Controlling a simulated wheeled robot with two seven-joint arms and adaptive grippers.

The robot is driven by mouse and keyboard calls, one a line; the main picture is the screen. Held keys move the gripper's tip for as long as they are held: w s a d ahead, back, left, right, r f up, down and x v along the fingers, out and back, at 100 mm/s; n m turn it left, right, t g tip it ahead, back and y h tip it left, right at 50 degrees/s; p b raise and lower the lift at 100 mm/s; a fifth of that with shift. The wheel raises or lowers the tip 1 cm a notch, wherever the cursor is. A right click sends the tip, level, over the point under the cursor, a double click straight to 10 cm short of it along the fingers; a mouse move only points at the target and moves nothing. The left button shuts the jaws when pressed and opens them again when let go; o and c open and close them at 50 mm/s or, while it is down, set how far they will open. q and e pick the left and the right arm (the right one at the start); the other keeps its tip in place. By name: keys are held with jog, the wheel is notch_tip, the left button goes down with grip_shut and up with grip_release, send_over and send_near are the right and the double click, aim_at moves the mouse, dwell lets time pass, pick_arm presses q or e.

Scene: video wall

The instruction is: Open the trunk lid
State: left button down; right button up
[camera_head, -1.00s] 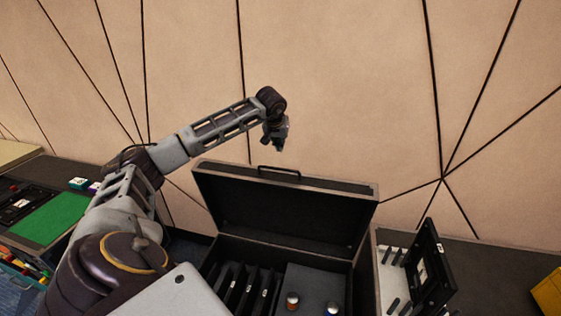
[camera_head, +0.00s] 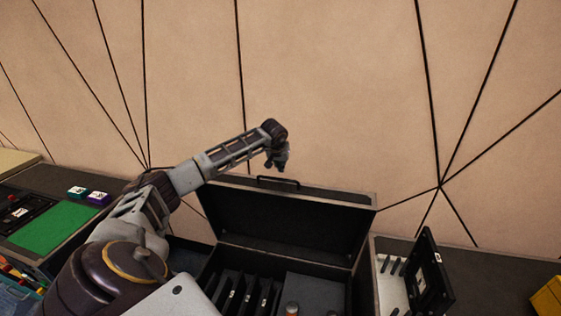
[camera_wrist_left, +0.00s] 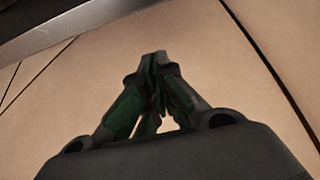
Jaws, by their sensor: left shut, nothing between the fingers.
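The black trunk stands in the middle of the head view with its lid (camera_head: 290,225) raised and leaning back toward the wall. A handle (camera_head: 278,180) sits on the lid's upper edge. Dark upright dividers (camera_head: 245,292) and a grey panel show inside the trunk. My left gripper (camera_head: 280,166) is just above the lid's top edge near the handle, pointing down; I cannot tell whether it touches. In the left wrist view its fingers (camera_wrist_left: 160,62) meet at the tips, with nothing between them. My right gripper is out of view.
A white tray with a black upright panel (camera_head: 432,275) stands right of the trunk. A green mat (camera_head: 55,226), small boxes (camera_head: 98,198) and a bin of coloured parts lie at left. A yellow box (camera_head: 547,298) is at far right. The panelled wall rises behind.

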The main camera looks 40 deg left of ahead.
pick_arm(q)
jog(key=shift+s+d+f+p, duration=0.25)
jog(key=shift+s+d, duration=0.05)
jog(key=shift+s, duration=0.2)
jog(key=shift+s+d+f+p, duration=0.2)
jog(key=shift+s+d+f, duration=0.05)
jog(key=shift+s, duration=0.3)
jog(key=shift+s+d+f+p, duration=0.25)
jog(key=shift+s+d, duration=0.05)
jog(key=shift+s, duration=0.2)
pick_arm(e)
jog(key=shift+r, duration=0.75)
